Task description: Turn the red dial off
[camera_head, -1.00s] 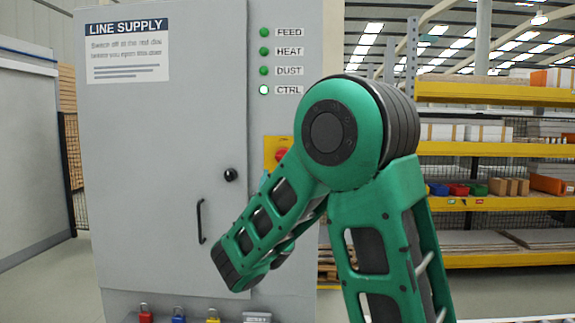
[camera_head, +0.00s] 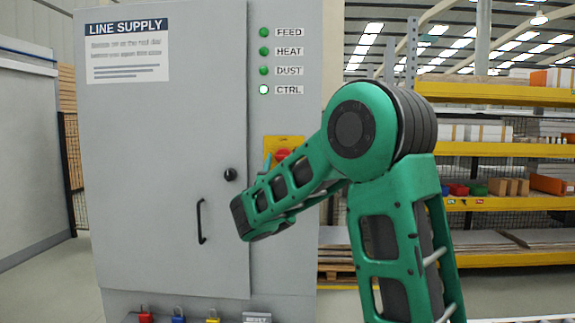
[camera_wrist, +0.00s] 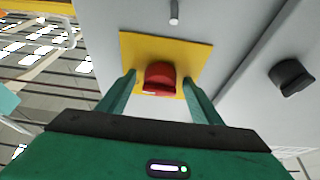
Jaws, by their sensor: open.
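The red dial (camera_head: 283,154) sits on a yellow plate (camera_head: 298,141) on the grey cabinet front, partly hidden by my arm in the head view. In the wrist view the red dial (camera_wrist: 160,78) shows a bar-like grip and lies between the two green fingers of my gripper (camera_wrist: 158,77). The fingers are apart, one on each side of the dial, with gaps to it. I cannot tell how deep they reach around it. In the head view most of my gripper is hidden behind my arm.
The cabinet door (camera_head: 170,220) has a black knob (camera_head: 230,174) and a black handle (camera_head: 201,221). Green lamps and a white CTRL lamp (camera_head: 263,90) are above the dial. Several coloured padlocks hang low on the cabinet. Yellow shelving (camera_head: 500,148) stands at right.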

